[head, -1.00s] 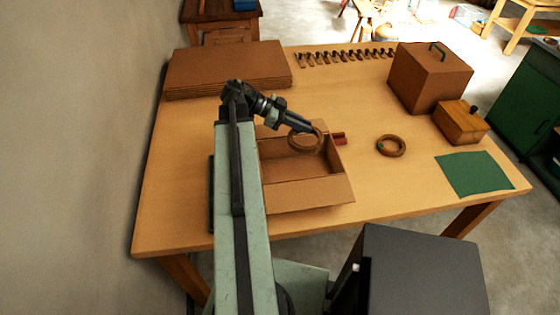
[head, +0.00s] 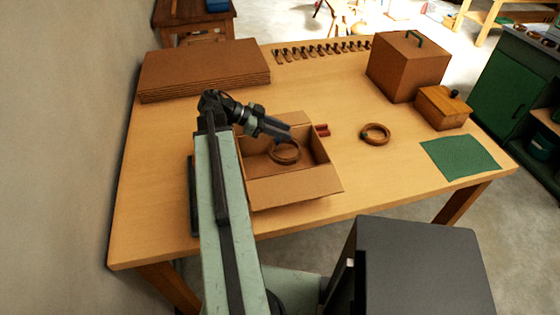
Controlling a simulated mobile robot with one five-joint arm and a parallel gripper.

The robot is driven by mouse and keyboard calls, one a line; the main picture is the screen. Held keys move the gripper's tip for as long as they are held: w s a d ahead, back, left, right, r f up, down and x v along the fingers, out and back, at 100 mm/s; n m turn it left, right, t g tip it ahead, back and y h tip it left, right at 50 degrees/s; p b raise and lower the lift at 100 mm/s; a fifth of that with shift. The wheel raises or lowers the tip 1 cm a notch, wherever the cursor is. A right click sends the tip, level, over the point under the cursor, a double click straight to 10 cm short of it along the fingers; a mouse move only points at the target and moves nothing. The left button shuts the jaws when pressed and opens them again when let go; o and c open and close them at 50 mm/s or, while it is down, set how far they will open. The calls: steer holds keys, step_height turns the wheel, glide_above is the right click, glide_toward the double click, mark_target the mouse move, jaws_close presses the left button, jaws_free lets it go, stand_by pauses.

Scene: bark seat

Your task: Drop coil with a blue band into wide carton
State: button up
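My gripper (head: 287,139) points down and right over the open carton (head: 296,189). It appears shut on the upper rim of a brown ring-shaped coil (head: 285,162). The coil hangs tilted within the carton's opening; whether it touches the floor of the carton I cannot tell. No blue band can be made out on this coil, and the fingertips cover part of its rim. A second brown coil (head: 376,140) lies flat on the table right of the carton, with a small dark bluish-green mark on its left side.
Two small red pieces (head: 322,130) lie just behind the carton's right side. Flat brown boards (head: 205,68) are stacked at the back left. A tall brown box (head: 408,68), a wooden box (head: 442,108) and a green mat (head: 460,157) occupy the right.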

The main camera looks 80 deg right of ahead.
steer(key=shift+r, duration=0.1)
steer(key=p+v, duration=0.3)
steer(key=v, duration=0.4)
steer(key=shift+w+p, duration=0.35)
steer(key=shift+w, duration=0.05)
steer(key=shift+a+r, duration=0.1)
